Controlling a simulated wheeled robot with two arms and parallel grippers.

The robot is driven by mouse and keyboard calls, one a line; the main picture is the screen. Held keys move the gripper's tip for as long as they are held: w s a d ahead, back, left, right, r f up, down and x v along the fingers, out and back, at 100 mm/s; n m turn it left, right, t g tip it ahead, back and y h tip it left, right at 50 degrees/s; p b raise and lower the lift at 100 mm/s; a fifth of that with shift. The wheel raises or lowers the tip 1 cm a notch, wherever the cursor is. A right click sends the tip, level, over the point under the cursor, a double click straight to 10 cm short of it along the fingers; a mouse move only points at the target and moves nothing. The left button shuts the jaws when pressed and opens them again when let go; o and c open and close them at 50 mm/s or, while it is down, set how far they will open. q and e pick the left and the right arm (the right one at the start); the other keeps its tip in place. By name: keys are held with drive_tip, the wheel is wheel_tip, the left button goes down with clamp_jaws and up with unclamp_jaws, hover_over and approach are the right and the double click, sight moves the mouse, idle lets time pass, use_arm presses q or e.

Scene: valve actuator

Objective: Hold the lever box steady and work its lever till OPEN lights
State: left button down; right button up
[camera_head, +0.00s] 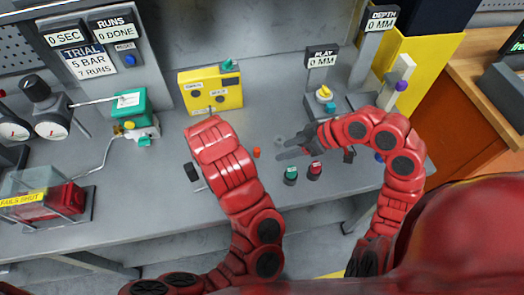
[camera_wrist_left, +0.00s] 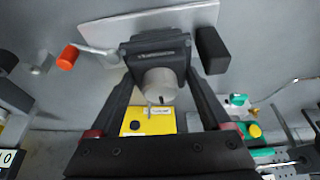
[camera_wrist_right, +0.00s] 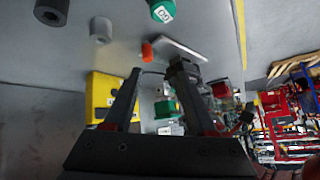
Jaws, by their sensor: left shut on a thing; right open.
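The lever box (camera_wrist_left: 158,50) is a dark block with a grey cylinder on a pale plate (camera_wrist_left: 190,18). Its lever (camera_wrist_left: 95,52) ends in an orange knob (camera_wrist_left: 68,57). My left gripper (camera_wrist_left: 158,72) is shut on the box, one finger on each side. In the head view my left arm hides most of the box; the knob (camera_head: 256,153) shows right of it. My right gripper (camera_head: 288,150) is open and empty, a little right of the knob. The right wrist view shows the knob (camera_wrist_right: 147,52) beyond its fingertips. A yellow box (camera_head: 210,90) with two dark round spots stands behind; its lettering is unclear.
A green device (camera_head: 130,105), gauges (camera_head: 52,127) and a clear-lidded red box (camera_head: 65,197) fill the left bench.

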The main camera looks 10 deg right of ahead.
sight(258, 149)
drive_tip(key=w+a+f+n, duration=0.1)
drive_tip(key=w+a+f, duration=0.1)
drive_tip(key=f, duration=0.1)
drive_tip(key=w+a+f+n, duration=0.1)
drive_tip(key=w+a+f, duration=0.1)
drive_tip(key=a+f, duration=0.1)
drive_tip(key=w+a+f, duration=0.2)
drive_tip(key=w+f, duration=0.1)
drive_tip(key=shift+w+a+n+t, duration=0.1)
drive_tip(key=shift+a+n+t, duration=0.05)
drive_tip(key=shift+n+t, duration=0.2)
clamp_jaws()
idle(1.4)
